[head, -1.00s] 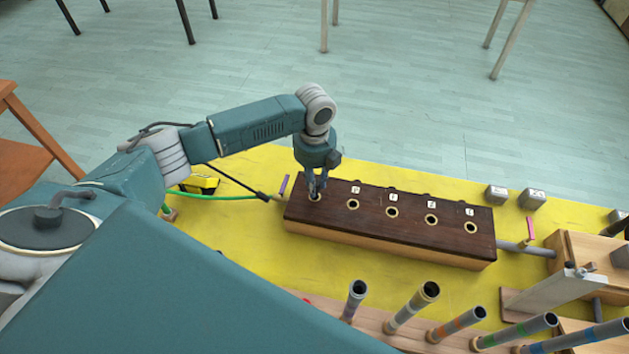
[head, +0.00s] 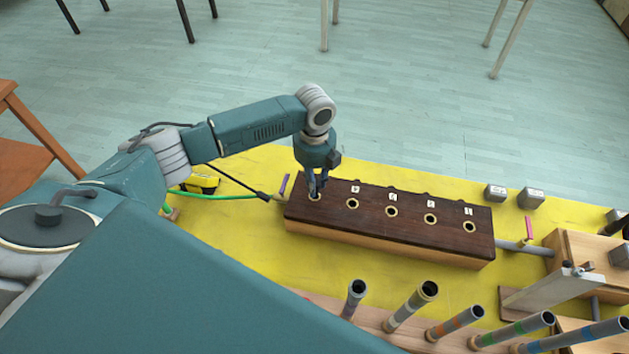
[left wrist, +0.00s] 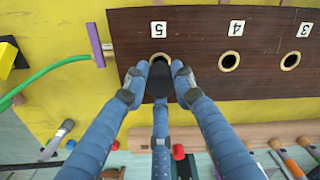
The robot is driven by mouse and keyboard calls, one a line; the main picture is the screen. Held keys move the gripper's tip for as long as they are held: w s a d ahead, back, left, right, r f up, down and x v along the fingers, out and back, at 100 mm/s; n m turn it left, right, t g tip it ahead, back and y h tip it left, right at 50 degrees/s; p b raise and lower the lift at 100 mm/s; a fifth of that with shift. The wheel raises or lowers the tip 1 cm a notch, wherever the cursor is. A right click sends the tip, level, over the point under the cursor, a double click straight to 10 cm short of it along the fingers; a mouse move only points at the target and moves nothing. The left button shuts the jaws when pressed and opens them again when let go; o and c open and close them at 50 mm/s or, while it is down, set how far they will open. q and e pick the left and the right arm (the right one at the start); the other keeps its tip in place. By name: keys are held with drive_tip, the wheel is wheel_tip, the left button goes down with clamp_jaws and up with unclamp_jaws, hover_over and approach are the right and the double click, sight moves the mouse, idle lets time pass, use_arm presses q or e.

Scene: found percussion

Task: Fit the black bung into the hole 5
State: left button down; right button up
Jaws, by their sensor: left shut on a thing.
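The dark wooden box (head: 410,236) lies on the yellow table with a row of brass-rimmed holes along its top. Hole 5 (left wrist: 161,56) is at the box's left end, below its white "5" label in the left wrist view; its rim also shows in the head view (head: 314,198). My left gripper (left wrist: 161,76) is shut on the black bung (left wrist: 160,82), right at hole 5. The fingers hide most of the bung and part of the rim. I cannot tell whether the bung's tip is inside the hole. My right gripper is not in view.
Hole 4 (left wrist: 229,62) and further holes are open. A green hose (head: 222,197) and a purple tab (head: 283,184) are at the box's left end. Metal blocks (head: 530,199) and a wooden box (head: 585,258) are at right.

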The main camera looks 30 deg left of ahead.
use_arm(q)
drive_tip(key=shift+f+b, duration=0.95)
drive_tip(key=shift+f, duration=0.85)
drive_tip(key=c, duration=1.4)
unclamp_jaws()
drive_tip(key=shift+o, duration=0.2)
drive_tip(key=shift+r, duration=0.25)
wheel_tip(320, 180, up, 12)
drive_tip(key=shift+f, duration=0.2)
